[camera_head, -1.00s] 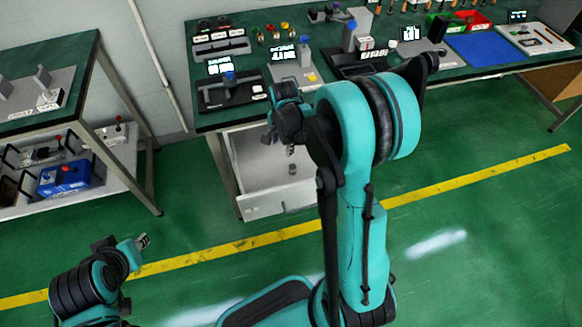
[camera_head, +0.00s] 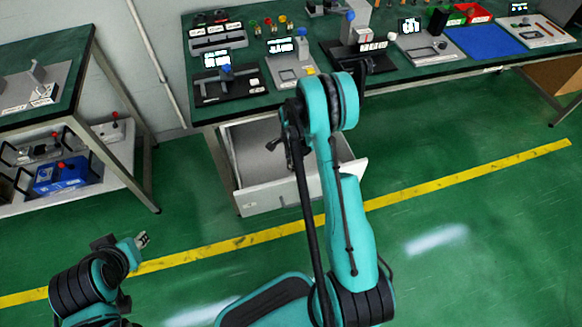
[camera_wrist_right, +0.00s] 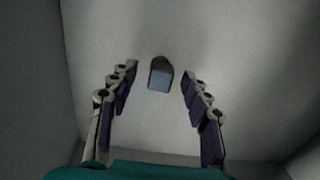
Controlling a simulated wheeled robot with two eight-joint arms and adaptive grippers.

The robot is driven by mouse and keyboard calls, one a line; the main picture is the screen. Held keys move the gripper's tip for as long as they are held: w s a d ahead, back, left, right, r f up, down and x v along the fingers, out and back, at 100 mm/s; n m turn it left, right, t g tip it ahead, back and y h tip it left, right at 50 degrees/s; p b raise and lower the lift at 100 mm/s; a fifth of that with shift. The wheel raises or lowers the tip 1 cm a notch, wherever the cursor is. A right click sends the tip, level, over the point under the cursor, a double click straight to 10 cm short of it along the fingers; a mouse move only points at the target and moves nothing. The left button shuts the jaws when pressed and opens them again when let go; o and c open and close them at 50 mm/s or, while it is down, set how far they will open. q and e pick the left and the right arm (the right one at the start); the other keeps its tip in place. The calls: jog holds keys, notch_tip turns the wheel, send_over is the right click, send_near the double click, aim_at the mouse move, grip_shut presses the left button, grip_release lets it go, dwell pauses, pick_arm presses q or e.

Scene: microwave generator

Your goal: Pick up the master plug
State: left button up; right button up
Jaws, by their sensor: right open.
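A small blue-grey block with a dark end, which looks like the master plug (camera_wrist_right: 160,76), lies on the pale floor of the open drawer (camera_head: 246,150). My right gripper (camera_wrist_right: 160,70) is open in the right wrist view, with one finger on each side of the plug and a gap to it on both sides. In the head view my right arm reaches over the drawer and hides the plug and most of that gripper. My left gripper (camera_head: 143,240) is low at the left, away from the drawer; its jaws are too small to read.
The drawer walls (camera_wrist_right: 85,80) rise around my right gripper. The green workbench (camera_head: 195,112) above holds several devices, red and green bins and a blue mat (camera_head: 485,42). A side table with a lower shelf (camera_head: 110,185) stands at left. The floor in front is clear.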

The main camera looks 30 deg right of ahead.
jog(key=shift+f, duration=0.6)
jog(key=shift+r, duration=0.1)
grip_shut()
